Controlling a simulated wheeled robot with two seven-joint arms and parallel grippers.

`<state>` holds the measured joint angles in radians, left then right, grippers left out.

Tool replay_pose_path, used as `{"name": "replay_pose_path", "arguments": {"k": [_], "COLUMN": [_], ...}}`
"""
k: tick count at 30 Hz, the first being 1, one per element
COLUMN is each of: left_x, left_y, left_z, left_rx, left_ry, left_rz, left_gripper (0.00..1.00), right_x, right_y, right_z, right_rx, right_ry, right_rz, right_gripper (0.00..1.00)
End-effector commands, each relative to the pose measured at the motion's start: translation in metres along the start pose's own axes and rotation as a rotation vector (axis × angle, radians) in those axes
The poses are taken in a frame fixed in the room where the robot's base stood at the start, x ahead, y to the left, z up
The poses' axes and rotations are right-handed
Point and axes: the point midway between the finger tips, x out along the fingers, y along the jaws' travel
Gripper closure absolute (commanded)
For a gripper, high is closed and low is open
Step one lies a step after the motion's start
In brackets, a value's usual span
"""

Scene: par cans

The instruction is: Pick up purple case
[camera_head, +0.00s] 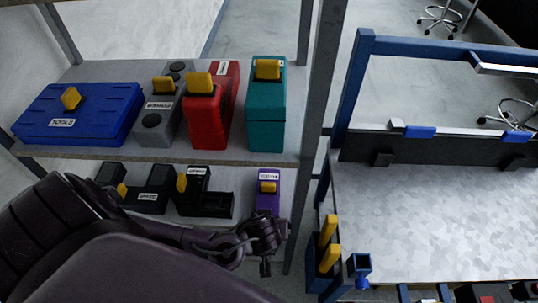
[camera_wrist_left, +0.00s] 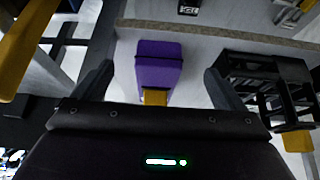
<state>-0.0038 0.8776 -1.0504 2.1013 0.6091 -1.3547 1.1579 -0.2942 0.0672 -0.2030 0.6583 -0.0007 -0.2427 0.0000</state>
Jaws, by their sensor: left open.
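The purple case (camera_head: 267,200), with a yellow handle (camera_head: 268,187) and a white label, stands on the lower shelf at its right end. My left gripper (camera_head: 266,243) is just in front of the case and hides its lower part in the head view. In the left wrist view the purple case (camera_wrist_left: 158,60) lies between the two spread fingers of the left gripper (camera_wrist_left: 160,78). Its yellow handle (camera_wrist_left: 155,97) points toward the palm, partly hidden by the gripper body. The gripper is open and empty. My right gripper is not in view.
Black open holders (camera_head: 207,202) stand left of the case on the lower shelf. A grey shelf post (camera_head: 310,130) rises to its right. The upper shelf (camera_head: 95,72) above carries blue, grey, red and teal cases. A workbench (camera_head: 440,215) with blue framing is at right.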

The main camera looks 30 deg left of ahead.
Motion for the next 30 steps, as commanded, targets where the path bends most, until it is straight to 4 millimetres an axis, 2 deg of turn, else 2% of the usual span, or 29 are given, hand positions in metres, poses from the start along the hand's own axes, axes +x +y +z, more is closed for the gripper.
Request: {"name": "replay_pose_path", "arguments": {"k": [5, 15, 24, 30], "left_x": [0.003, 0.021, 0.045, 0.054], "left_y": [0.002, 0.001, 0.000, 0.000], "left_z": [-0.005, -0.037, -0.081, -0.094], "left_rx": [-0.003, -0.005, -0.006, -0.001], "left_ry": [-0.003, -0.002, -0.001, 0.000], "left_rz": [0.003, 0.000, 0.000, 0.000], "left_gripper": [0.08, 0.08, 0.08, 0.08], "right_x": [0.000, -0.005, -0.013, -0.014], "right_y": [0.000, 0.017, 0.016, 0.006], "right_z": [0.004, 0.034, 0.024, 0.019], "right_rx": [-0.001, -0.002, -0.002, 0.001], "right_ry": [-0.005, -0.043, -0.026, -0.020], "right_rz": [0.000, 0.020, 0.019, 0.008], "right_gripper": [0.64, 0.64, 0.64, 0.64]}}
